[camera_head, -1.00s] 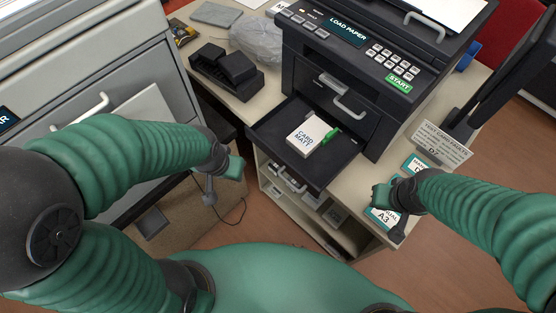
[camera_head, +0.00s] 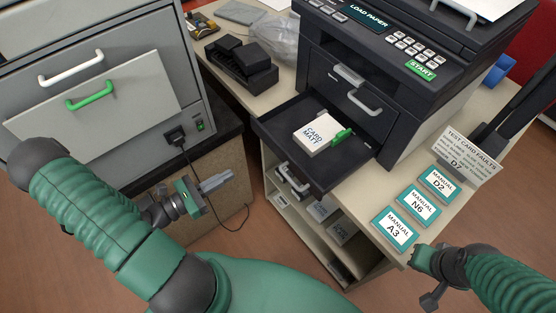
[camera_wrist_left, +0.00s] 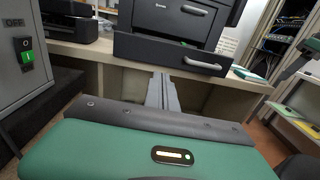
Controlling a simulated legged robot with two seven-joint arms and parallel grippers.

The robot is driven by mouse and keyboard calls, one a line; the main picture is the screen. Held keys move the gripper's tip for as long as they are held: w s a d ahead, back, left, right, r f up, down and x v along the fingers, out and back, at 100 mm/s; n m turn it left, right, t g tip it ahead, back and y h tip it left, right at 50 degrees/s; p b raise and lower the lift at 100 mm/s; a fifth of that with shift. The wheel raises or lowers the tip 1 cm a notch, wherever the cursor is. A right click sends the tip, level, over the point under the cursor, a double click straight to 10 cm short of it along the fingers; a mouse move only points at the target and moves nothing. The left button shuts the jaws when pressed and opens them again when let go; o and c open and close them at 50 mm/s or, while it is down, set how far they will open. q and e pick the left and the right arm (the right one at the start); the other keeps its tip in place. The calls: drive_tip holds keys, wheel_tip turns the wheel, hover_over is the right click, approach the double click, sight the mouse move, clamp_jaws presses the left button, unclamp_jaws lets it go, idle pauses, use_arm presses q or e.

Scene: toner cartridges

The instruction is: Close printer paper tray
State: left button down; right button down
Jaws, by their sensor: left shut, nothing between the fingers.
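The dark printer (camera_head: 375,75) stands on a beige desk. Its paper tray (camera_head: 285,140) is pulled out toward me and holds a stack of cards marked CARD MATT (camera_head: 316,133) beside a green clip (camera_head: 342,136). My left gripper (camera_head: 226,177) is shut and empty, left of the tray and apart from it. In the left wrist view the shut fingers (camera_wrist_left: 163,92) point toward the tray front (camera_wrist_left: 150,52), which has a grey handle (camera_wrist_left: 203,64). My right gripper (camera_head: 412,258) is near the desk's front right edge by the manuals; its finger gap is unclear.
A grey cabinet (camera_head: 150,60) with white and green handles stands at left. Manual cards D2 (camera_head: 440,182), N6 (camera_head: 418,203) and A3 (camera_head: 397,230) lie right of the printer. A black device (camera_head: 240,66) sits on the desk at back left. Open shelves are below the tray.

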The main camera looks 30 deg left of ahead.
use_arm(q)
drive_tip(key=b, duration=0.1)
approach(299, 127)
drive_tip(key=shift+n+y, duration=0.4)
drive_tip(key=s, duration=0.2)
drive_tip(key=s+r, duration=0.1)
drive_tip(key=s, duration=0.2)
drive_tip(key=shift+s+a+r, duration=0.2)
drive_tip(key=shift+s+a, duration=0.1)
drive_tip(key=shift+a, duration=0.1)
drive_tip(key=shift+w+d+r, duration=0.1)
drive_tip(key=shift+w+d, duration=0.1)
drive_tip(key=shift+w, duration=0.1)
drive_tip(key=x, duration=0.4)
drive_tip(key=p+x, duration=0.1)
drive_tip(key=x, duration=0.4)
drive_tip(key=p+x, duration=0.1)
drive_tip(key=x, duration=0.4)
drive_tip(key=shift+r, duration=0.2)
drive_tip(key=shift+a, duration=0.1)
